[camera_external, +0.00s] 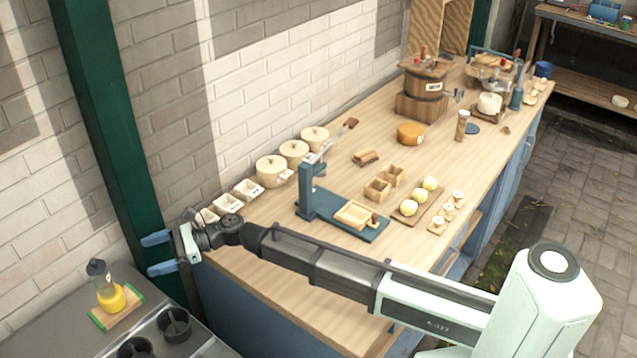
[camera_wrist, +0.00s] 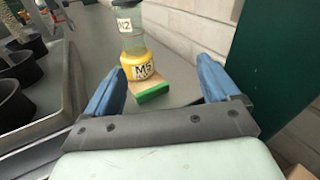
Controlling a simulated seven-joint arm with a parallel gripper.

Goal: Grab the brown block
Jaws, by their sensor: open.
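My gripper (camera_external: 158,254) has its two blue fingers spread and empty, over the left end of the counter. In the wrist view a tan-brown block with a green edge (camera_wrist: 151,87) lies ahead between the fingers (camera_wrist: 160,78), apart from them. The block (camera_external: 117,309) also shows at the lower left of the external view. A separate small brown wooden piece (camera_external: 365,158) lies mid-table. I cannot tell which is the task's block.
Dark cups (camera_external: 174,324) sit in a grey tray beside the green-edged block. A green post (camera_external: 115,130) and brick wall stand close by.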

